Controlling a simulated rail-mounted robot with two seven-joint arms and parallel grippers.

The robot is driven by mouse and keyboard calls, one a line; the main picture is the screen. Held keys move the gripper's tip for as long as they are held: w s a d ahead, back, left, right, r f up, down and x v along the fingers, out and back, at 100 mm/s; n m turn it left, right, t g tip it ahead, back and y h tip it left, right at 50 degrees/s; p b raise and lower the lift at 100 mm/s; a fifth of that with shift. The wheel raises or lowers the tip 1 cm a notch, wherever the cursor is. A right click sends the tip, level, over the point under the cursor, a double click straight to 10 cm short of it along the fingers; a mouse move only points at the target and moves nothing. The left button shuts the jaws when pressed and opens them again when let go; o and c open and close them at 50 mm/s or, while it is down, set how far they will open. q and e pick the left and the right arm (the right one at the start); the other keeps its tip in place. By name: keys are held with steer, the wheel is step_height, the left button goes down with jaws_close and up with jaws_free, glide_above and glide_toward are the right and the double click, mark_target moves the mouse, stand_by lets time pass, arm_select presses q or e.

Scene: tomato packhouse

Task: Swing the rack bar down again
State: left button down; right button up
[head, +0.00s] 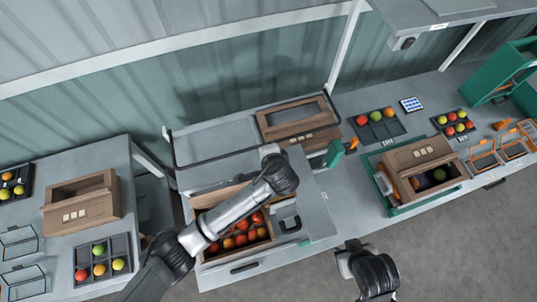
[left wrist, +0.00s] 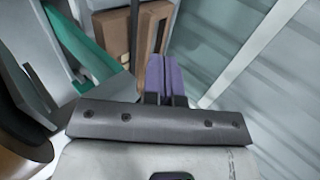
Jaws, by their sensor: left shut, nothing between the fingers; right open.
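The rack (head: 212,146) is the grey shelf at the back of the middle bench. A thin dark bar (head: 220,160) runs along its front side; I cannot tell its exact angle. In the left wrist view a dark bar (left wrist: 134,38) stands in front of a brown crate, just left of the fingers. My left gripper (left wrist: 162,75) has its purple fingers together, empty, apart from the bar as far as I can tell. In the head view its fingers are hidden behind my left wrist. My right gripper (head: 347,254) is open and empty in front of the bench.
A brown crate (head: 262,124) sits on the rack's right part. A crate of tomatoes (head: 208,199) stands below my left arm. A green and orange tool (head: 335,152) is right of the wrist. Another crate (head: 421,158) stands on the right bench. The floor at front right is clear.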

arm_select(q)
steer(key=shift+v, duration=1.9)
